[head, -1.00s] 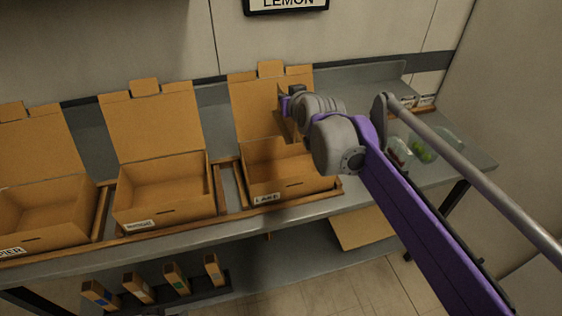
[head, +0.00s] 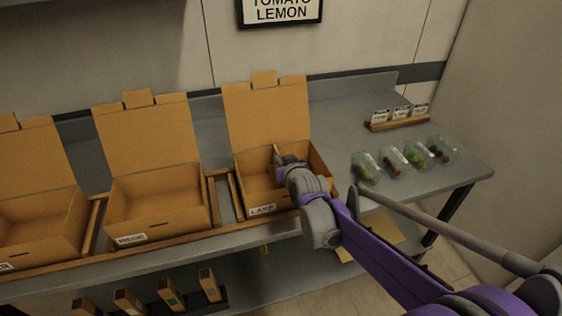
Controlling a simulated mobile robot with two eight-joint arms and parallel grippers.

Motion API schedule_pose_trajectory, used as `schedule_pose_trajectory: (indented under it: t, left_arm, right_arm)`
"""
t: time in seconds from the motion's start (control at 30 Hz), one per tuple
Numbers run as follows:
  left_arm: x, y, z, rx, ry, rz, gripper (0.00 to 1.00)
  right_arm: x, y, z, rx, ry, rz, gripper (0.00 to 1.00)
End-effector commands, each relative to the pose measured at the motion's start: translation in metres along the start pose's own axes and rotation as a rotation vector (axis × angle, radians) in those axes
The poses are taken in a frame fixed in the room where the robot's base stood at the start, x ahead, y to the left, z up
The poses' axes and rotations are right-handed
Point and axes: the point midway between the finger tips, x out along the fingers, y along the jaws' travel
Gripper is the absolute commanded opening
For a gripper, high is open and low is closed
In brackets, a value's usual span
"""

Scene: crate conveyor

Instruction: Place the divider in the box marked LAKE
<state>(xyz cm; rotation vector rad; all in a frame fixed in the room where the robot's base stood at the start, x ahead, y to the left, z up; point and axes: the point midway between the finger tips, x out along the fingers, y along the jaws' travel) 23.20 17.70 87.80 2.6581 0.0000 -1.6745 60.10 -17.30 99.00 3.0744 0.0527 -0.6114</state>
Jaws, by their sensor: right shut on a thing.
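The open cardboard box marked LAKE (head: 241,177) stands at the right end of the row, its lid flap raised behind it. My right gripper (head: 281,162) is down inside this box, shut on the divider (head: 276,152). Only a thin tan edge of the divider shows beside the jaws; the gripper and wrist hide the rest. I cannot tell whether the divider touches the box floor. My left gripper is out of view.
A middle box (head: 158,213) and a left box (head: 40,222) stand open along the wooden rail. Several clear bags of produce (head: 392,160) and a card holder (head: 399,118) lie on the bench at right. Upright pieces (head: 170,293) stand on the lower shelf.

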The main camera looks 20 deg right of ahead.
Motion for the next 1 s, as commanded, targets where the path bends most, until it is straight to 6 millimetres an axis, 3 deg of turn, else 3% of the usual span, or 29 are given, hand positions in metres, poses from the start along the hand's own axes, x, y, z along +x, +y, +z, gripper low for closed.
schedule_pose_trajectory:
  t: [0.77,0.8,0.93,1.0]
  left_arm:
    - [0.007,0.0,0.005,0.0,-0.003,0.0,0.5]
    - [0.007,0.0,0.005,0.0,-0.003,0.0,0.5]
    - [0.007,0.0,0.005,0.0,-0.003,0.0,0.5]
    - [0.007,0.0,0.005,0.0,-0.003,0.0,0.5]
  right_arm:
    - [0.005,0.0,0.013,0.0,0.0,0.0,0.0]
    - [0.005,0.0,0.013,0.0,0.0,0.0,0.1]
    - [0.005,0.0,0.013,0.0,0.0,0.0,0.33]
    - [0.005,0.0,0.013,0.0,0.0,0.0,0.36]
